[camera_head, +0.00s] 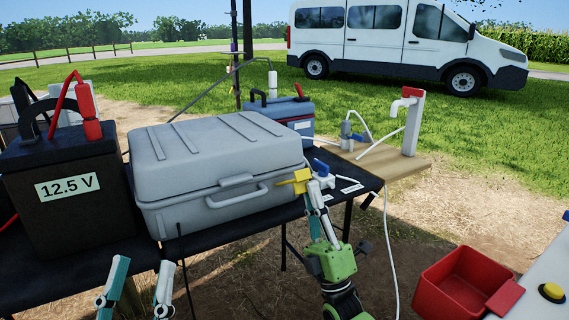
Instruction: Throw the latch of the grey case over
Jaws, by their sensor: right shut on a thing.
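The grey case (215,155) lies on the black table with its lid down and its handle facing me. A yellow latch piece (296,179) shows at the right end of its front. My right gripper (315,188) reaches up from below and is shut on this yellow piece. Its fingertips partly hide the piece, so I cannot tell exactly how the latch sits against the case. My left gripper (144,268) is at the lower left, open and empty, in front of the case and apart from it.
A black battery box (65,195) marked 12.5 V stands left of the case. A blue-grey box (285,114) is behind it. A wooden board with a white tap (412,125) and tubing is at right. A red bin (450,290) stands lower right.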

